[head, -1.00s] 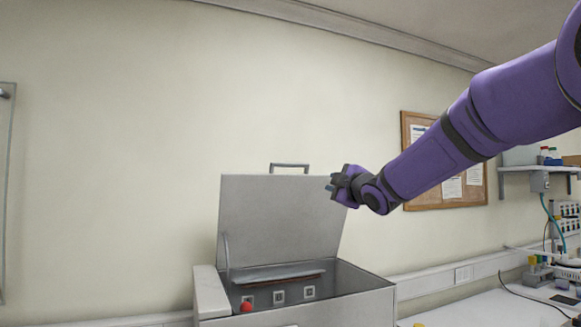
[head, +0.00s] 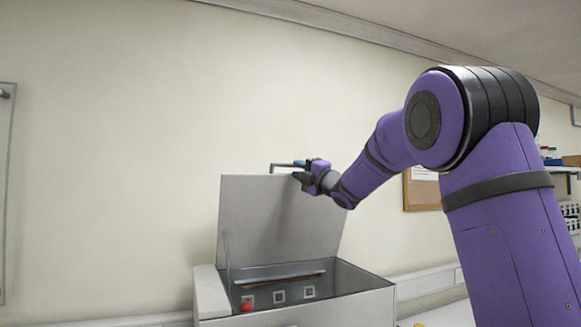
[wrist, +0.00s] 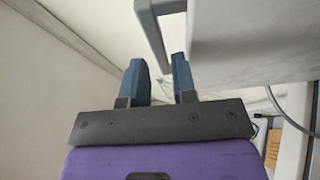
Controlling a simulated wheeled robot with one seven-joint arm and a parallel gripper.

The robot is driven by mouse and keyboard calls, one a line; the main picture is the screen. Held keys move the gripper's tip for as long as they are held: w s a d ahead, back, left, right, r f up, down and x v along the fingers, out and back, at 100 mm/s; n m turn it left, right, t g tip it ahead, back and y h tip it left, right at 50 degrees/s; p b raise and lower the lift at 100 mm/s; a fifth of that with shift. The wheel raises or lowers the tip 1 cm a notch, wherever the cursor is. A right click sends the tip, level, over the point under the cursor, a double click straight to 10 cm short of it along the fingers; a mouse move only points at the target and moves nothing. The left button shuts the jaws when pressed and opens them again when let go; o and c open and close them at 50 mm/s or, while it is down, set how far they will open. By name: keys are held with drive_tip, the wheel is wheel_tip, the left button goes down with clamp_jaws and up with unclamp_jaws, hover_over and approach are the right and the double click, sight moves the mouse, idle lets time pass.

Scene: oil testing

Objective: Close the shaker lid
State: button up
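The shaker (head: 330,305) is a grey metal box in the head view, low and centre. Its lid (head: 265,222) stands raised, leaning slightly back, and the box is open. The lid handle (head: 277,164), a grey bracket, sits on the lid's top edge; its right end is hidden by my gripper. My gripper (head: 300,170) is at the right end of the handle. In the wrist view my gripper (wrist: 158,70) shows two blue fingers apart. The handle (wrist: 151,35) reaches down to the gap between the fingertips; contact cannot be told. The lid (wrist: 250,40) is close at the right.
A red button (head: 246,306) is at the shaker's front left. A cork board (head: 421,190) hangs on the wall, partly behind my arm. A shelf (head: 562,170) with bottles is at the far right. The wall area left of the lid is clear.

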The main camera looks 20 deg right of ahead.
sight(292, 166)
drive_tip(key=shift+x, duration=2.05)
clamp_jaws()
